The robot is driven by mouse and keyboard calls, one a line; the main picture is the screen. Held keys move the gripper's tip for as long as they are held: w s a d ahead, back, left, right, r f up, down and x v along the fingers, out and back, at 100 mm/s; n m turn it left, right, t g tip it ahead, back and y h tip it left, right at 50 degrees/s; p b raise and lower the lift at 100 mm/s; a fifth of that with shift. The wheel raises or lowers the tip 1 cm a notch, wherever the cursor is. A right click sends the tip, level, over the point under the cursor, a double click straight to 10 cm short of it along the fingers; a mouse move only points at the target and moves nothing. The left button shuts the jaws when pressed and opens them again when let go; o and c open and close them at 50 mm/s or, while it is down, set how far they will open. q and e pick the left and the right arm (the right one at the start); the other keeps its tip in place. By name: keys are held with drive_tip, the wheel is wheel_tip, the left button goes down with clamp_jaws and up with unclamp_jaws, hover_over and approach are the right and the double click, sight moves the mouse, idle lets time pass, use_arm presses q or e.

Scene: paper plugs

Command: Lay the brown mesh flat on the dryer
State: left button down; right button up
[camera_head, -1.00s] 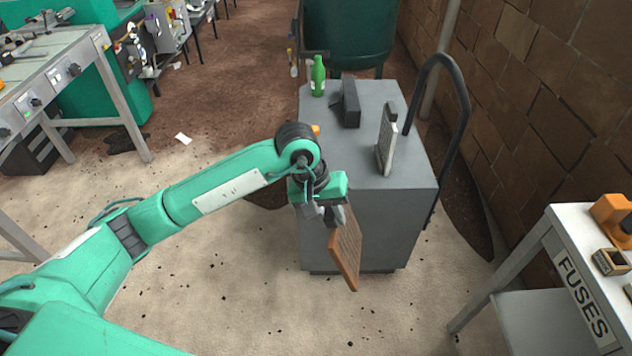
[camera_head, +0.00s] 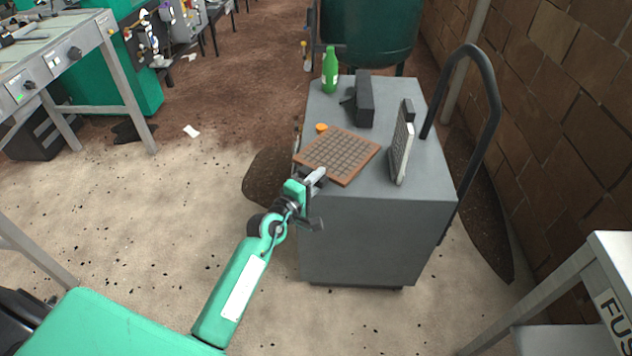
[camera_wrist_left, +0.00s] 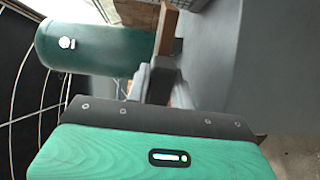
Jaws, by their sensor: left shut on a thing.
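The brown mesh (camera_head: 338,155) is a flat square with a brown frame and a grey grid. In the head view it lies level, or nearly so, at the front left of the top of the grey dryer (camera_head: 360,240). I cannot tell whether it rests fully on the top. My left gripper (camera_head: 318,178) is shut on the mesh's near edge. In the left wrist view the mesh (camera_wrist_left: 166,35) shows edge-on as a brown strip between the fingers (camera_wrist_left: 158,80). My right gripper is not in view.
On the dryer top stand a green bottle (camera_head: 330,72), a dark block-like part (camera_head: 364,98), a small orange item (camera_head: 321,128) and an upright grey-white grid panel (camera_head: 402,152). A black handle (camera_head: 490,100) rises at its right. A white table (camera_head: 600,270) stands at the lower right.

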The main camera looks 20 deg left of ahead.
use_arm(q)
drive_tip(key=shift+a+f+n+t+y, duration=0.3)
drive_tip(key=shift+a+f+y, duration=0.2)
drive_tip(key=shift+a+f, duration=0.3)
drive_tip(key=shift+r, duration=0.1)
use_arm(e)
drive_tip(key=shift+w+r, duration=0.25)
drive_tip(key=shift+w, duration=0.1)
